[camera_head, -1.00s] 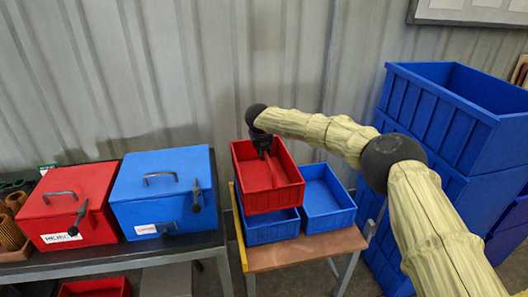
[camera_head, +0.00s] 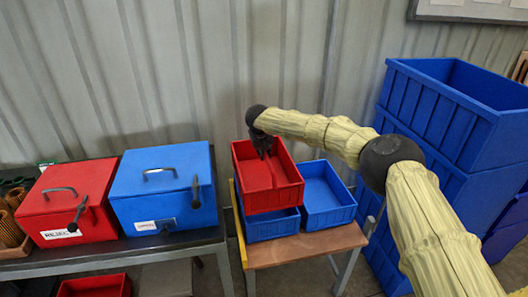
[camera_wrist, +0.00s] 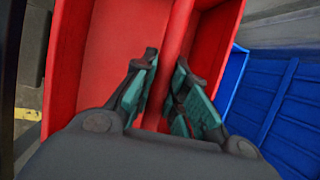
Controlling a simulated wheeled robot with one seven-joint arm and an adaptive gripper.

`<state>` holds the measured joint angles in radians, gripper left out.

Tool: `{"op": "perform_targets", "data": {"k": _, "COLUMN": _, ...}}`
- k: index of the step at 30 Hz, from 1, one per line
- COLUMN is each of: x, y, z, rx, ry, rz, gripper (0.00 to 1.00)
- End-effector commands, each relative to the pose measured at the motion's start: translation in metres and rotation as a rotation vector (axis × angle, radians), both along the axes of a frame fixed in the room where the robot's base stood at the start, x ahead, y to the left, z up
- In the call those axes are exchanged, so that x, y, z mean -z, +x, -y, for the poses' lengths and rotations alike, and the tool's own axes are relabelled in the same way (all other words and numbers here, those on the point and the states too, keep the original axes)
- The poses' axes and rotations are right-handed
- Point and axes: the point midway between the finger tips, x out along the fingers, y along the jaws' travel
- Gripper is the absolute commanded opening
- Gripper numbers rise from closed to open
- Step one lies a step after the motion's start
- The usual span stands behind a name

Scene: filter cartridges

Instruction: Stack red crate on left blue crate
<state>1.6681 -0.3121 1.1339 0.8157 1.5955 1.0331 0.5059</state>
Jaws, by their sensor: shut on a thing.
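The red crate (camera_head: 275,201) is an open box with a divider along its middle. It sits level, directly over the left blue crate (camera_head: 272,227), hiding most of it. I cannot tell whether the two touch. My gripper (camera_head: 264,153) reaches down into the red crate and is shut on its divider. In the wrist view the fingers (camera_wrist: 168,85) stand on both sides of the divider of the red crate (camera_wrist: 85,50). The right blue crate (camera_head: 328,217) is empty and stands beside the left one; it also shows in the wrist view (camera_wrist: 292,95).
Both blue crates stand on a small wooden-topped table (camera_head: 305,246). A red lidded box (camera_head: 70,205) and a blue lidded box (camera_head: 163,190) are on the dark bench at left. Large stacked blue bins (camera_head: 440,130) stand at right. A corrugated wall is behind.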

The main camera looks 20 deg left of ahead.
Motion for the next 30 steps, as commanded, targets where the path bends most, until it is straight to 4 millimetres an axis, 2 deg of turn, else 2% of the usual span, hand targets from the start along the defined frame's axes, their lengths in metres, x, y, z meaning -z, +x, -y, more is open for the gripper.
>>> {"op": "perform_targets", "data": {"k": 30, "x": 0.017, "y": 0.000, "z": 0.000, "rx": 0.000, "ry": 0.001, "rz": 0.001, "gripper": 0.00}}
